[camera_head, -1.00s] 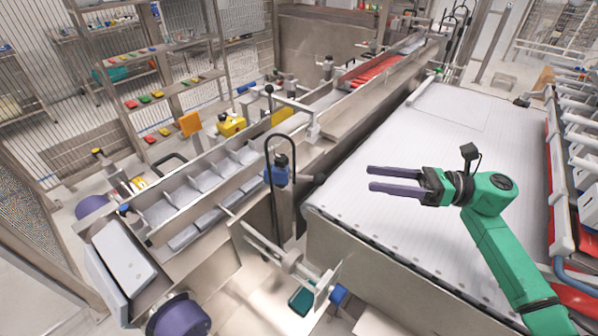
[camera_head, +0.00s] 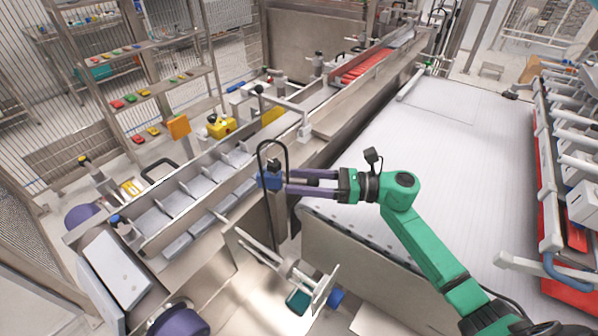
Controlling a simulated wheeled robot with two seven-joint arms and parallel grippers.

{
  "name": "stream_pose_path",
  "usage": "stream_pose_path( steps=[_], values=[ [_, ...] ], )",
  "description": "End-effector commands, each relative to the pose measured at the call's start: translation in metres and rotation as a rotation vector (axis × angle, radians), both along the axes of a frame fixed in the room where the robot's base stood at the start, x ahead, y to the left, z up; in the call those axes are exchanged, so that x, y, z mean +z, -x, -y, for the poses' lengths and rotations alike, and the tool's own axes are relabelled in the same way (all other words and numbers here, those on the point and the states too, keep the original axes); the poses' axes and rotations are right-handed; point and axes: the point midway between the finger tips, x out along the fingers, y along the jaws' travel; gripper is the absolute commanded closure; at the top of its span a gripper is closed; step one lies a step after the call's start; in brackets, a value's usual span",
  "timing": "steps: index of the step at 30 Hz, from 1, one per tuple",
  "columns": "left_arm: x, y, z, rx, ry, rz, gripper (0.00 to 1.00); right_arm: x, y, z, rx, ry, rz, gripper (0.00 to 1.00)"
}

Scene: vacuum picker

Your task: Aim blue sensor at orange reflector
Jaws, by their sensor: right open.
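The blue sensor (camera_head: 268,181) sits on an upright post beside the conveyor side wall, with a black cable looping above it. The orange reflector (camera_head: 178,126) stands upright across the divided channel, up and to the left of the sensor. My right gripper (camera_head: 288,181) is open, its two purple fingers pointing left with their tips at the right side of the sensor. A dark part shows between the fingers. I cannot tell whether the fingers touch the sensor. My left gripper is not in view.
A yellow device (camera_head: 221,128) stands right of the reflector. The divided metal channel (camera_head: 181,201) lies left of the sensor. The broad white conveyor (camera_head: 450,150) is clear on the right.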

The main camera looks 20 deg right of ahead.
Motion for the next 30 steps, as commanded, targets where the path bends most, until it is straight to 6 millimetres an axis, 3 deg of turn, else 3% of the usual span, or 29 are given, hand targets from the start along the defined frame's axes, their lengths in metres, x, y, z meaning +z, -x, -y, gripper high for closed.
stream_pose_path(
  steps=[8,9,12,14,30],
  values=[
    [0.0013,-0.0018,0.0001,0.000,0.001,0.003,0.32,-0.0010,-0.0017,-0.0046,0.000,0.000,0.000,0.35],
    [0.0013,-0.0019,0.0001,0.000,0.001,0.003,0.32,-0.0010,-0.0017,-0.0046,0.000,0.000,0.000,0.42],
    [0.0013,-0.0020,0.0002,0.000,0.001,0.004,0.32,-0.0010,-0.0016,-0.0044,0.000,0.000,0.000,0.81],
    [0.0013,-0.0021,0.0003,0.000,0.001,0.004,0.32,-0.0010,-0.0016,-0.0043,0.000,0.000,0.000,1.00],
    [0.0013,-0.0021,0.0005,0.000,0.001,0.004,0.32,-0.0008,-0.0016,-0.0041,0.000,0.000,0.000,1.00]
  ],
)
